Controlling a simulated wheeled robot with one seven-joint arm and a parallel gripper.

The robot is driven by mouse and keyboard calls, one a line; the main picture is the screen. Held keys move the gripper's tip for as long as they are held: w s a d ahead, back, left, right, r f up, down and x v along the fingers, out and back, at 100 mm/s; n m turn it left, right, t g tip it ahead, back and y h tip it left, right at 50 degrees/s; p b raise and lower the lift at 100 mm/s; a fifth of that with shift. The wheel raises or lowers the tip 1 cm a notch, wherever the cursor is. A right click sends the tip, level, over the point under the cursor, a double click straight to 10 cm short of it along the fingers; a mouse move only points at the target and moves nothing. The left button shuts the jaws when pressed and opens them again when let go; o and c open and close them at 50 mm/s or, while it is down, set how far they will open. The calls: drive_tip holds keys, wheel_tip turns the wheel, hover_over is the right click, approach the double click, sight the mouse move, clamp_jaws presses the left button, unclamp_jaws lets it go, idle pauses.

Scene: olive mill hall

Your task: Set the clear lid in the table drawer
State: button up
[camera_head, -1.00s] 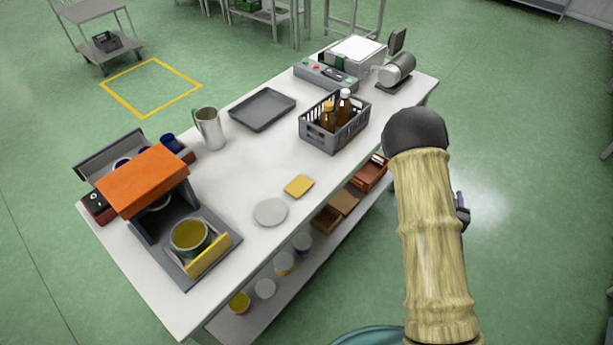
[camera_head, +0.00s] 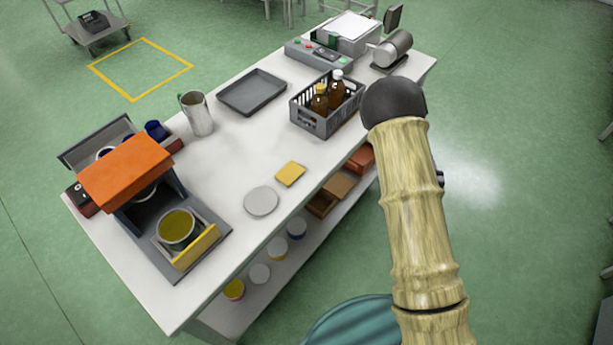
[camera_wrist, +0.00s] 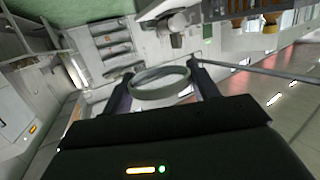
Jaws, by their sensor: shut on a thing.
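My gripper (camera_wrist: 160,84) is shut on a round, grey-rimmed ring with a see-through middle, which looks like the clear lid (camera_wrist: 160,93). The lid sits between both fingertips in the wrist view. In the head view my arm stands right of the white table (camera_head: 232,160), and the gripper is mostly hidden behind it. On the table's near left end is a small unit with an orange top (camera_head: 126,170). Below it a yellow-fronted grey drawer (camera_head: 197,247) stands pulled out, with a round can (camera_head: 178,228) of yellow-green contents in it.
On the table are a pale disc (camera_head: 261,201), a yellow square (camera_head: 290,173), a metal jug (camera_head: 197,113), a dark tray (camera_head: 252,92) and a grey crate (camera_head: 327,105) of bottles. A lower shelf holds jars and boxes. A teal rounded thing (camera_head: 350,325) is at the bottom edge.

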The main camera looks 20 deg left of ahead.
drive_tip(key=a+f+n+g+y+b, duration=0.25)
drive_tip(key=a+n+y, duration=0.45)
drive_tip(key=a, duration=1)
wheel_tip(320, 180, up, 2)
drive_tip(key=n+g+y+b, duration=0.3)
drive_tip(key=n+g+y, duration=0.25)
drive_tip(key=g, duration=0.25)
hover_over(307, 176)
drive_tip(key=shift+a+t, duration=0.1)
drive_tip(key=shift+t, duration=0.15)
drive_tip(key=shift+y, duration=0.25)
drive_tip(key=shift+f+p, duration=0.3)
drive_tip(key=shift+f, duration=2.65)
drive_tip(key=shift+f, duration=0.1)
drive_tip(key=shift+w+f+p, duration=0.1)
drive_tip(key=shift+f+p, duration=0.2)
drive_tip(key=shift+f, duration=1.7)
